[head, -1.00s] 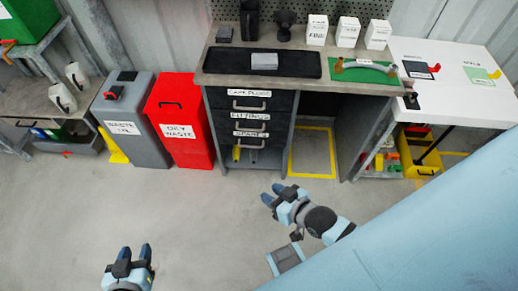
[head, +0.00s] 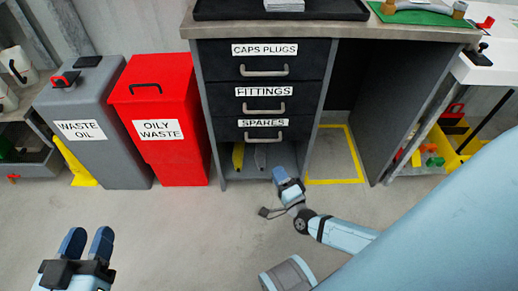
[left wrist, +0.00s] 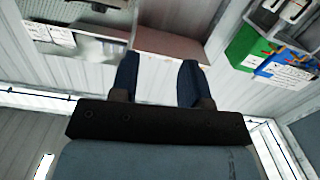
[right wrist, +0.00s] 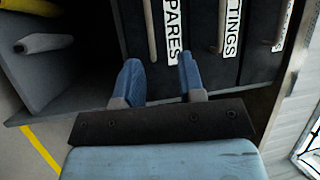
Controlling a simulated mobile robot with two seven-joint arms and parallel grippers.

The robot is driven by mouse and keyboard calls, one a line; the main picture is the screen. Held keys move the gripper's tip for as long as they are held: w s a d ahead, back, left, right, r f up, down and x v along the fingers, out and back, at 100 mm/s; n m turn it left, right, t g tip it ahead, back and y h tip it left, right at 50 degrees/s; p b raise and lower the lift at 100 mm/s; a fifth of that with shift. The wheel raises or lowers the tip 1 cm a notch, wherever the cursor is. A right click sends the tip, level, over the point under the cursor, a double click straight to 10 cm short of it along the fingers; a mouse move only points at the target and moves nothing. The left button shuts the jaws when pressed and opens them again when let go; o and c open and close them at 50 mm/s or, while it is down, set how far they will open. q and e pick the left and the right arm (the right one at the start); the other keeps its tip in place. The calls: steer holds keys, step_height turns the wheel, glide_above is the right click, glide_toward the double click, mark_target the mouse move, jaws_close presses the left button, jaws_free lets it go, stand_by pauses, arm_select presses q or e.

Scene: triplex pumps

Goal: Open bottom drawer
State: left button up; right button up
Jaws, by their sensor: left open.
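The bottom drawer (head: 300,130) is a black front labelled SPARES, under the FITTINGS and CAPS PLUGS drawers in the grey cabinet. All three look shut. Its handle also shows in the right wrist view (right wrist: 150,30), beside the SPARES label (right wrist: 174,35). My right gripper (head: 283,174) is in front of the cabinet, below and slightly right of that handle. In the right wrist view its fingers (right wrist: 158,72) are apart with nothing between them, and the handle appears ahead of them, apart. My left gripper (head: 88,238) is open and empty over the floor at lower left.
An open shelf under the drawers holds a yellow item (head: 238,155) and a grey one. A red OILY WASTE bin (head: 165,155) and a grey WASTE OIL bin (head: 115,150) stand left of the cabinet. A yellow floor outline (head: 335,181) lies right. Floor in front is clear.

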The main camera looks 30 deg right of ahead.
mark_target(264, 141)
steer(key=shift+m+h, duration=0.7)
steer(key=b+x, duration=0.1)
steer(key=x, duration=0.4)
steer(key=d+f+b+x, duration=0.1)
steer(key=b+x, duration=0.1)
steer(key=x, duration=0.2)
steer(key=f+b+x, duration=0.1)
steer(key=b+x, duration=0.1)
steer(key=x, duration=0.3)
steer(key=shift+w+d, duration=0.3)
steer(key=shift+w, duration=0.05)
arm_select(q)
steer(key=w+m, duration=0.1)
steer(key=w+a+m+t+h, duration=0.1)
steer(key=m, duration=0.1)
steer(key=shift+w, duration=0.1)
arm_select(e)
jaws_close()
